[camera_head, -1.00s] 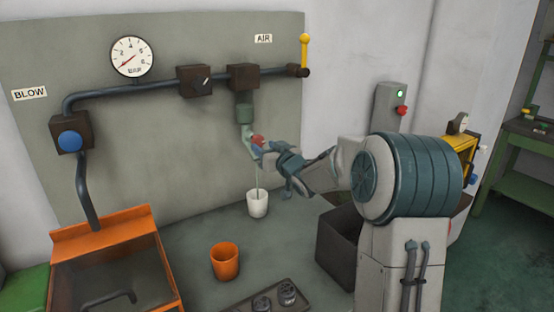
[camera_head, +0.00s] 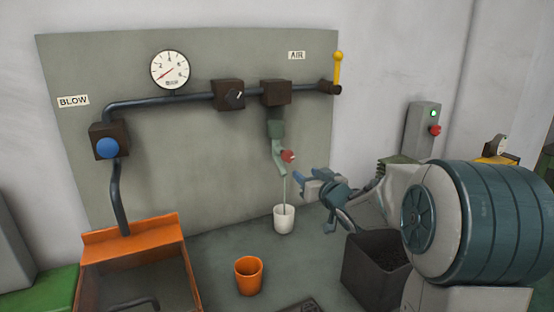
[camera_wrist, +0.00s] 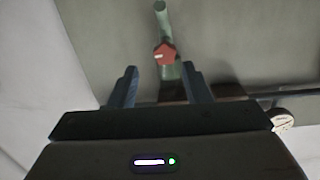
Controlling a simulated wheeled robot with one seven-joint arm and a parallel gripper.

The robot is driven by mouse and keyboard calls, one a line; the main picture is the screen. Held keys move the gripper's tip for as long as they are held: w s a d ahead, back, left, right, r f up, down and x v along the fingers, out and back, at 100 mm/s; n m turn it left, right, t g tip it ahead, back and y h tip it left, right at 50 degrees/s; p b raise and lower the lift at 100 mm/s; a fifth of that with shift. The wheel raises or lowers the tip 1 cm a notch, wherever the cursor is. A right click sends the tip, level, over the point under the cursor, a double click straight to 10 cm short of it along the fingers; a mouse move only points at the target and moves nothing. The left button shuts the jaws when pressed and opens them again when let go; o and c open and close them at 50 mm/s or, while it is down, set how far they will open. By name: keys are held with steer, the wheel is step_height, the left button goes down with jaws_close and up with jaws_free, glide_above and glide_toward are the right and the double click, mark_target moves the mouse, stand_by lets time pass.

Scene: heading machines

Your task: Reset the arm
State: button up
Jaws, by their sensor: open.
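My gripper (camera_head: 302,178) is open and empty in the head view, just right of the red knob (camera_head: 288,156) on the pale green drain spout (camera_head: 279,147). A gap shows between the gripper and the knob. In the wrist view the two blue-grey fingers (camera_wrist: 158,88) stand apart, with the red knob (camera_wrist: 165,53) beyond and between them. My arm reaches in from the right. A thin stream or rod runs from the spout down to the white cup (camera_head: 284,219) below it.
An orange cup (camera_head: 249,275) stands on the bench. A dark open bin (camera_head: 372,276) stands under my arm. An orange tray (camera_head: 130,240) is at lower left. The pipework with a gauge (camera_head: 170,69) and yellow lever (camera_head: 338,70) is on the panel. A control box (camera_head: 422,128) is at right.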

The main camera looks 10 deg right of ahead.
steer(key=s+a+f+m+g+h, duration=0.1)
steer(key=s+f+g, duration=0.2)
steer(key=s, duration=0.9)
steer(key=s+a+f+g+h+p, duration=0.1)
steer(key=s+f+g, duration=0.3)
steer(key=s, duration=0.8)
steer(key=s+a+f+m+g+h, duration=0.1)
steer(key=s+g, duration=0.5)
steer(key=s, duration=0.6)
step_height(320, 180, down, 2)
steer(key=shift+a+f+m+g+h, duration=0.2)
steer(key=shift+a+m+g+h, duration=0.15)
steer(key=shift+h, duration=0.35)
